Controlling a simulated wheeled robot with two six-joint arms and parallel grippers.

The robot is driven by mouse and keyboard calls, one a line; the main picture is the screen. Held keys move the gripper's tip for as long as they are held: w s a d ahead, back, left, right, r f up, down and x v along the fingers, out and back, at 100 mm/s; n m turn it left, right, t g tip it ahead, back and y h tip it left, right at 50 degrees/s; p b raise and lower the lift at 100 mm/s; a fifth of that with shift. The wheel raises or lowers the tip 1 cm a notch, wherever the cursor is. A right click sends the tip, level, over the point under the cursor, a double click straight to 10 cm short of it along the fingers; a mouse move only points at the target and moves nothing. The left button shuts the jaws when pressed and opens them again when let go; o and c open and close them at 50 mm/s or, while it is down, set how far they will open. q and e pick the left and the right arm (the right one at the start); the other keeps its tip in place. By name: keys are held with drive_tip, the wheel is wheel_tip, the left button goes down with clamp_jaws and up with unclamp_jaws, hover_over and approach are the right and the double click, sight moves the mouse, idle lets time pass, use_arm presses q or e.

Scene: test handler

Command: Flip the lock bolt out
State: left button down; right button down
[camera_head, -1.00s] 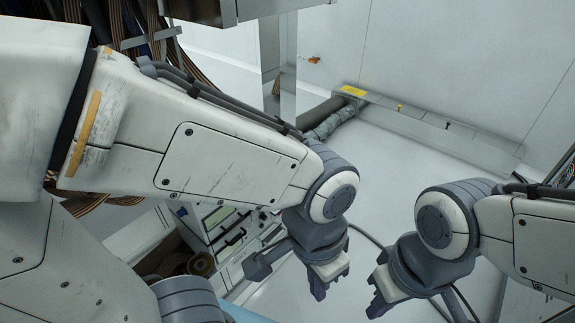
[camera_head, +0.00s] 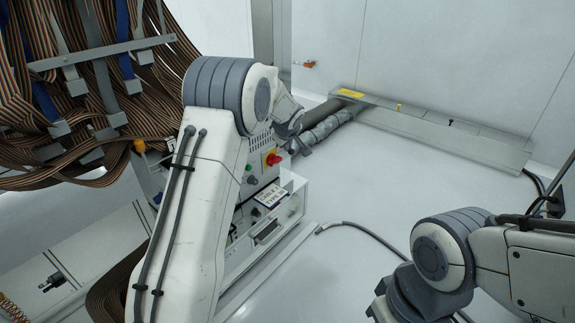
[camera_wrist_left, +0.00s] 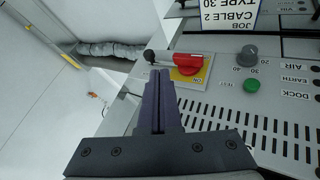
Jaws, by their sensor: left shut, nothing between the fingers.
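My left gripper (camera_head: 299,146) is small and partly hidden by its own wrist in the head view. In the left wrist view, its two dark fingers (camera_wrist_left: 158,78) are together, with nothing between them. Their tips appear just beside a red rotary switch on a yellow plate (camera_wrist_left: 187,64); whether they touch anything I cannot tell. A short metal rod with a black end (camera_wrist_left: 150,55) lies beside the switch; I cannot tell if it is the lock bolt. My right gripper (camera_head: 382,306) is low in the head view, its fingers mostly hidden or cut off.
The control panel carries a green button (camera_wrist_left: 252,85), a grey knob (camera_wrist_left: 246,53) and a label card (camera_wrist_left: 229,14). Ribbon cables (camera_head: 95,90) hang at upper left. A long metal box (camera_head: 440,135) lies at the back. The white floor (camera_head: 360,190) is mostly clear, with one black cable.

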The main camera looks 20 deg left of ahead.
sight(289, 151)
use_arm(q)
drive_tip(key=shift+w+a+f, duration=0.1)
drive_tip(key=shift+w+a, duration=0.1)
drive_tip(key=shift+a, duration=0.1)
